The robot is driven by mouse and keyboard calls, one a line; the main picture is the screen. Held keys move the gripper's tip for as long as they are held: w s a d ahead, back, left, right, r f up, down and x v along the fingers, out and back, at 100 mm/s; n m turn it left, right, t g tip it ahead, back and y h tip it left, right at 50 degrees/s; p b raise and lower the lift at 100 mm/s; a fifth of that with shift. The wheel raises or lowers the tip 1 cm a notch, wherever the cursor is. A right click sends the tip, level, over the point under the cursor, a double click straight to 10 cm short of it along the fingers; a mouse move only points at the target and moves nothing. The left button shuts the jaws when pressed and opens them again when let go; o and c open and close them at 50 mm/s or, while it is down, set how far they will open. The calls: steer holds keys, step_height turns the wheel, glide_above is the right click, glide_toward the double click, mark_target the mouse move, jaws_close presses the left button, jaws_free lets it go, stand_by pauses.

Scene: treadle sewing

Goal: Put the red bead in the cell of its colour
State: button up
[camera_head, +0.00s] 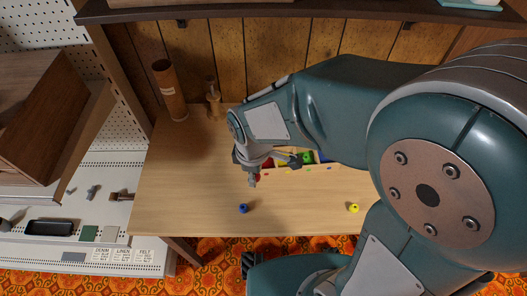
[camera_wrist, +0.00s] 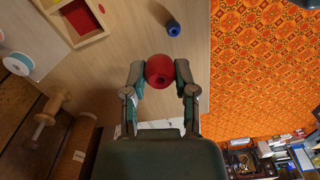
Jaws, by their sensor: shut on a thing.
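The red bead (camera_wrist: 159,73) is held between the two fingers of my gripper (camera_wrist: 160,80) in the wrist view. In the head view my gripper (camera_head: 254,180) points down over the table, left of the cell tray; the bead itself is hard to make out there. The cell tray (camera_wrist: 106,33) shows at the top left of the wrist view, with a red-floored cell (camera_wrist: 80,17). In the head view, my arm partly hides the tray, where red, yellow, green and blue cells show.
A blue bead (camera_head: 243,208) and a yellow bead (camera_head: 354,208) lie near the table's front edge. The blue bead also shows in the wrist view (camera_wrist: 173,28). A brown cylinder (camera_head: 170,90) and a wooden spindle (camera_head: 213,100) stand at the back left. The left tabletop (camera_head: 180,190) is clear.

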steer(key=shift+w+d, duration=0.1)
steer(key=w+d+f, duration=0.1)
steer(key=w+f, duration=0.2)
steer(key=w, duration=0.1)
steer(key=w+f, duration=0.3)
steer(key=w, duration=0.1)
steer(key=w+d+f, duration=0.1)
steer(key=w+f, duration=0.1)
steer(key=w, duration=0.2)
steer(key=shift+d+f, duration=0.35)
steer(key=shift+f, duration=0.05)
steer(key=shift+w+f, duration=0.55)
steer(key=shift+f, duration=1.55)
steer(key=shift+f, duration=0.6)
steer(key=o, duration=0.5)
